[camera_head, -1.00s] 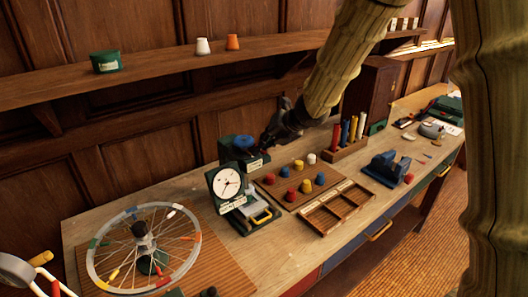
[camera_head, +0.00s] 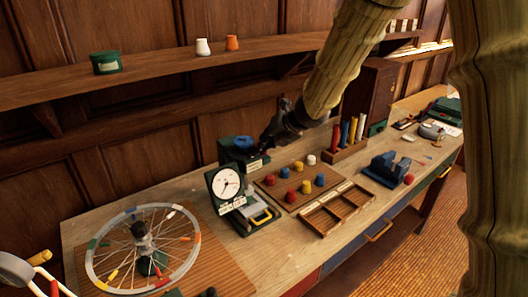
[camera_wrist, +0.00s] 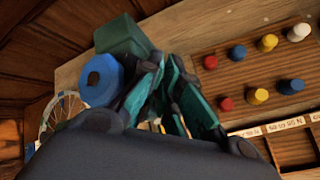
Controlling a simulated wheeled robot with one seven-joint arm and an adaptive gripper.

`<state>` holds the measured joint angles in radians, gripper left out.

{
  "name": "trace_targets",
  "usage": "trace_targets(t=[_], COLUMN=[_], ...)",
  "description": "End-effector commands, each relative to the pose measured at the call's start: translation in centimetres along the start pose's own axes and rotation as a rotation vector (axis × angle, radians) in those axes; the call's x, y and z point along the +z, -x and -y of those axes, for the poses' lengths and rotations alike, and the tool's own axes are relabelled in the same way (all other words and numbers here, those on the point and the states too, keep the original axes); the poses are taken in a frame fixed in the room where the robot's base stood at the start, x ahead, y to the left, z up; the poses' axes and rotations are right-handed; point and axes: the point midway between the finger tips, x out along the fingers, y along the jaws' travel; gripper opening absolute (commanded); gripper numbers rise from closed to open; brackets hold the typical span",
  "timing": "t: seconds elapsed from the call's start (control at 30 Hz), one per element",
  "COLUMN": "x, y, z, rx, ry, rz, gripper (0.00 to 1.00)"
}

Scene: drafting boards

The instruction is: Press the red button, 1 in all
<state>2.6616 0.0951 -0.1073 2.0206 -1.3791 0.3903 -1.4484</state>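Two red buttons stand on a wooden board (camera_head: 275,198) among blue, yellow and white ones. The far-left red button (camera_head: 270,180) is in the back row and shows in the wrist view (camera_wrist: 210,62). The other red button (camera_head: 292,196) is at the left of the front row and also shows in the wrist view (camera_wrist: 226,104). My gripper (camera_head: 267,143) is above the bench, beyond the board's left end and apart from the buttons. In the wrist view its teal fingers (camera_wrist: 168,65) are close together, with nothing seen between them.
A green device with a blue round top (camera_head: 243,143) stands close to my gripper. A dial gauge (camera_head: 226,184) stands left of the board. A compartment tray (camera_head: 338,208) lies in front, a rack of coloured rods (camera_head: 345,148) behind right. A spoked wheel (camera_head: 100,278) lies left.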

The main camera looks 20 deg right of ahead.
Motion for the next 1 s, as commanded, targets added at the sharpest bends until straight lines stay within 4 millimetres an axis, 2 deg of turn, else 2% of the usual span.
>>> trace_targets(t=[0.03, 1.0], x=[-1.6, -0.6], y=[-0.8, 0.5], z=[0.7, -0.4], rx=[-0.010, -0.008], ry=[-0.001, -0.002], rz=[-0.023, -0.022], gripper=[0.00, 0.00])
